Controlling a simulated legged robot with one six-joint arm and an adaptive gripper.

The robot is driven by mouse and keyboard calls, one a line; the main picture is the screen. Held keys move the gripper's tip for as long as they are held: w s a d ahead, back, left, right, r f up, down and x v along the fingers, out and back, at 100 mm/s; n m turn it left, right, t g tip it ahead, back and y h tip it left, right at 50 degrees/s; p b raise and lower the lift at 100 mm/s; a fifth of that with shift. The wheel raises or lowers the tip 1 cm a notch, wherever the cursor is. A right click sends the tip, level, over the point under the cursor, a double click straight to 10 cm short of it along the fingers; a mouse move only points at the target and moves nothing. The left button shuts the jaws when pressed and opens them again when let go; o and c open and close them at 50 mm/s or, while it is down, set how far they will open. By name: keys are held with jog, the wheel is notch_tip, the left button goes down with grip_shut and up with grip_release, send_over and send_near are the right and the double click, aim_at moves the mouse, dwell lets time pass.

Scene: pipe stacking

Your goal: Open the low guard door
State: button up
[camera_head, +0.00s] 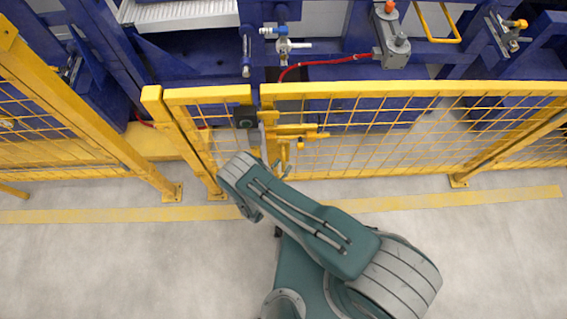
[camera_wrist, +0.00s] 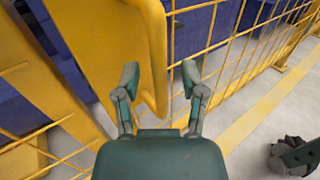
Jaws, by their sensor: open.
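The low guard door (camera_head: 400,130) is a yellow frame with wire mesh, standing in line with the fence. I cannot tell from here whether it is fully closed. A yellow latch (camera_head: 300,132) sits at its left end, beside a post with a dark box (camera_head: 244,117). My gripper (camera_head: 276,168) is just in front of the latch, partly hidden by my arm. In the wrist view, my gripper (camera_wrist: 161,80) is open, its two fingers apart. A rounded yellow plate (camera_wrist: 150,60) reaches down between the fingers; contact is unclear. Mesh (camera_wrist: 235,40) shows behind.
Yellow fence panels (camera_head: 60,110) continue on the left, with a post foot (camera_head: 172,192) on the floor. Blue machinery (camera_head: 330,95) with a red hose (camera_head: 330,62) stands behind the fence. The grey floor (camera_head: 480,250) in front is clear, crossed by a yellow line (camera_head: 480,200).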

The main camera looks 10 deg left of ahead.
jog(key=shift+w+d, duration=0.15)
jog(key=shift+w, duration=0.4)
jog(key=shift+c, duration=0.3)
grip_shut()
jog(key=shift+s, duration=0.1)
